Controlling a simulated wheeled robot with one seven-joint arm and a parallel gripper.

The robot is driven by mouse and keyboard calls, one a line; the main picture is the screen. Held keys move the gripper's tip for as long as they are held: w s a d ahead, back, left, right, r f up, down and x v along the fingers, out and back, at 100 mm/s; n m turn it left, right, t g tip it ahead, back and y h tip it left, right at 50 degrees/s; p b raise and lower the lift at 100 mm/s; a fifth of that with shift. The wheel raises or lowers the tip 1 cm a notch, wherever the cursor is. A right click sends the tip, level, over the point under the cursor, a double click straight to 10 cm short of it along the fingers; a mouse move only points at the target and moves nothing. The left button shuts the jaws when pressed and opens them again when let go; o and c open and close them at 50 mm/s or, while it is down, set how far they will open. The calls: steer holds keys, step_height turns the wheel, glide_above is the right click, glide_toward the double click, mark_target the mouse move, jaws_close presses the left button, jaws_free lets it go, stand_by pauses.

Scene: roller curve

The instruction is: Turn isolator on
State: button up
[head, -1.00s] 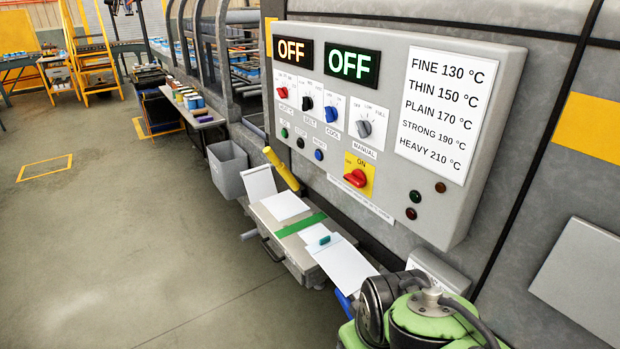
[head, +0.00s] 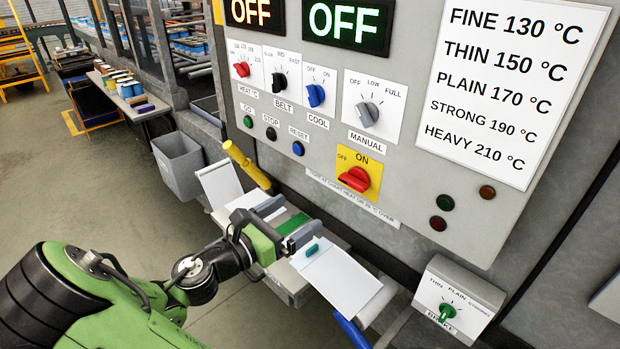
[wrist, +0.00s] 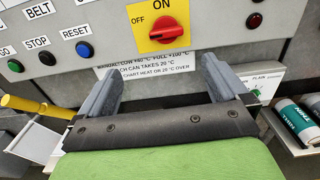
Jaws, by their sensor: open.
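The isolator is a red rotary handle (head: 354,179) on a yellow plate (head: 373,160) low on the grey control panel. OFF is printed at the plate's left and ON above the handle. The handle lies roughly level, its left end toward OFF; it also shows at the top of the wrist view (wrist: 168,30). My gripper (head: 286,220) is open and empty, below and left of the isolator in the head view and apart from it. In the wrist view its two grey fingers (wrist: 162,72) stand apart below the yellow plate.
A shelf with a white paper (head: 335,280) and a teal piece lies below my gripper. A yellow handle (head: 247,165) sticks out at left. A small grey box with a green knob (head: 447,312) is at lower right. Other knobs and buttons (head: 298,148) sit left of the isolator.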

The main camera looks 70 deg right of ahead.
mark_target(349, 183)
steer(key=x, duration=0.5)
steer(key=b+x, duration=0.1)
steer(key=x, duration=0.4)
steer(key=s+x, duration=0.1)
steer(key=x, duration=0.3)
steer(key=shift+s+d, duration=0.1)
steer(key=shift+s, duration=0.2)
steer(key=shift+s+d, duration=0.1)
steer(key=shift+d, duration=0.35)
steer(key=shift+a, duration=0.1)
steer(key=c, duration=1)
